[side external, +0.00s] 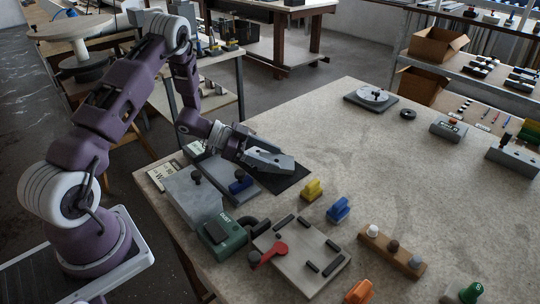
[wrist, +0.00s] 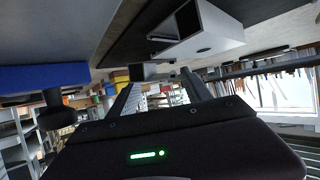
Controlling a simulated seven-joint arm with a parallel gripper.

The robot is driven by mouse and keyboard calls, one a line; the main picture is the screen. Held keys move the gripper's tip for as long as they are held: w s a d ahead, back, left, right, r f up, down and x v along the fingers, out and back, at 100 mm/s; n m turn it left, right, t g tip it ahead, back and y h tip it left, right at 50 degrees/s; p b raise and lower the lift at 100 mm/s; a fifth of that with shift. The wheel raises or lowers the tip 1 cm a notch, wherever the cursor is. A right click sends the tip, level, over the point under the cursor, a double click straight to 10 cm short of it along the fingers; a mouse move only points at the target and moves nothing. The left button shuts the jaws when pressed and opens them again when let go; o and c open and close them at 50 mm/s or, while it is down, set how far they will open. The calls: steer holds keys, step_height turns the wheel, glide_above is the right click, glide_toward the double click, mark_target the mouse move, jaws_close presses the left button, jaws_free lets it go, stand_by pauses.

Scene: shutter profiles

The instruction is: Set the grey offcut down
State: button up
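A grey hollow profile piece (side external: 272,161), which looks like the grey offcut, is at the front of my gripper over the black mat (side external: 292,184) in the side view. My gripper (side external: 246,150) is low and tilted toward the right. In the wrist view, two dark fingers (wrist: 158,82) reach forward with a gap between them. A small hollow square end (wrist: 143,71) shows near their tips; I cannot tell whether it is gripped or lies beyond. A larger grey hollow profile (wrist: 222,38) shows at the upper right, outside the fingers.
Yellow (side external: 312,190) and blue (side external: 339,209) blocks stand right of the mat. A pale fixture board (side external: 300,262) with a red lever is nearer. The table's middle right is clear.

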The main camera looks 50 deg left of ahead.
steer(key=shift+o, duration=0.7)
steer(key=shift+r, duration=0.1)
